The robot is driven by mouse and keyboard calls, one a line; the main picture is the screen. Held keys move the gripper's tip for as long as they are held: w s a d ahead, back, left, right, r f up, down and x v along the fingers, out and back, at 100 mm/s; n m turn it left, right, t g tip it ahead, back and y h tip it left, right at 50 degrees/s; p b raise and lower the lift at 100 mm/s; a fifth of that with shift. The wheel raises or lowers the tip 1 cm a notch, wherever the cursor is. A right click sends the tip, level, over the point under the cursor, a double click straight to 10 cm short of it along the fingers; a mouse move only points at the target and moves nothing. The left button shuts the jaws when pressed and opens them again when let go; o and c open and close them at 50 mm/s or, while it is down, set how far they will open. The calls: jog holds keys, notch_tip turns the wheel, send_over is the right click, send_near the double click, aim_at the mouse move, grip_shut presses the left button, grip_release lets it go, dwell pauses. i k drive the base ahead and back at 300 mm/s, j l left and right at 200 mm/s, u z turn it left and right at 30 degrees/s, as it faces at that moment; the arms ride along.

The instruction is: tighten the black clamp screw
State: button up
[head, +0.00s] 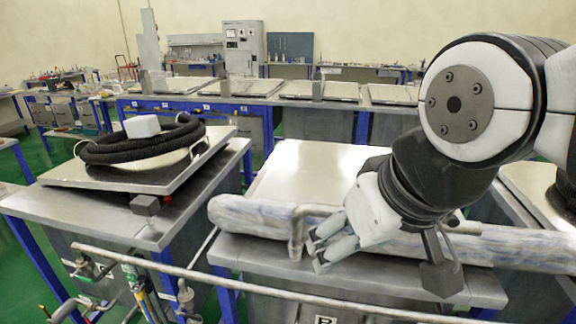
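I cannot clearly pick out the black clamp screw. The nearest match is a dark grey block (441,278) with a thin upright stem, at the front edge of the right bench, below my arm. A similar dark block (145,205) sits at the front edge of the left bench. My gripper (316,252) is left of the nearer block, with its fingers pointing left and down. The fingers are spread, with a gap and nothing visible between them. They are close to a bent metal pipe (297,230); I cannot tell whether they touch it.
A pale mottled roll (245,214) lies across the right bench (400,284), partly behind my gripper. A long metal rail (190,274) runs along the front. The left lid (75,172) carries a coiled black hose (120,152) and a white block (142,126).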

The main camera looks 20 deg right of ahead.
aim_at(452, 221)
jog(key=z, duration=1.05)
jog(key=k, duration=0.25)
jog(key=k+j+u, duration=0.1)
jog(key=j+u, duration=0.35)
jog(key=j, duration=0.7)
